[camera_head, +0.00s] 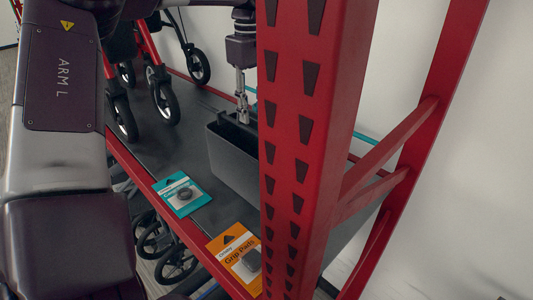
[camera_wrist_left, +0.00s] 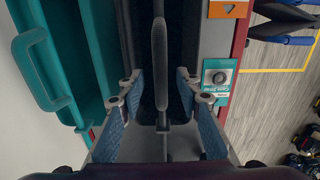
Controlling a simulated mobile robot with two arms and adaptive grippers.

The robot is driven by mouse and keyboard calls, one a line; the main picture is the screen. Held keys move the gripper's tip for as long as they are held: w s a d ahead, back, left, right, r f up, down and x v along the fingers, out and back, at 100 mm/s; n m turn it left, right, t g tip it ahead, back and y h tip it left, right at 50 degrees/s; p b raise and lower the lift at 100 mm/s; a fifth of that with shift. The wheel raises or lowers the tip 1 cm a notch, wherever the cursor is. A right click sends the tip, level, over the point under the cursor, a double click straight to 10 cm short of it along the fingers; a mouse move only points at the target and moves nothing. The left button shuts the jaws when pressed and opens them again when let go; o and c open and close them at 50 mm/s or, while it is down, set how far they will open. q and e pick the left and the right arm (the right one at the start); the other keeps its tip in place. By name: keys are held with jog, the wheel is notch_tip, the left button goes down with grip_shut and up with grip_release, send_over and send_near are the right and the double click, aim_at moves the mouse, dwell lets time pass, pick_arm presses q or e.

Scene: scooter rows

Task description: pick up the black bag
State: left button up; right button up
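The black bag (camera_head: 234,160) stands on the dark shelf behind the red post, which hides its right part. In the left wrist view its dark body and long upright handle (camera_wrist_left: 160,62) fill the middle. My left gripper (camera_head: 242,112) points down at the bag's top from above. In the left wrist view the left gripper (camera_wrist_left: 157,90) is open, with blue-padded fingers spread on either side of the handle. No contact with the handle shows. The right gripper is not in view.
The perforated red post (camera_head: 318,120) stands close in front. A teal card pack (camera_head: 182,194) and an orange grip pads pack (camera_head: 238,257) lie along the shelf's front edge. Wheeled scooters or walkers (camera_head: 165,100) stand at the left. A teal basket (camera_wrist_left: 62,60) is beside the bag.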

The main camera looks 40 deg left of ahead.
aim_at(255, 130)
pick_arm(q)
jog(key=shift+s+d+f, duration=0.2)
jog(key=shift+d, duration=0.05)
jog(key=shift+f+p, duration=0.35)
jog(key=shift+f, duration=0.6)
notch_tip(255, 130, down, 5)
jog(key=p, duration=0.3)
jog(key=shift+w, duration=0.1)
jog(key=shift+f, duration=0.3)
grip_shut()
jog(key=shift+w+r, duration=0.1)
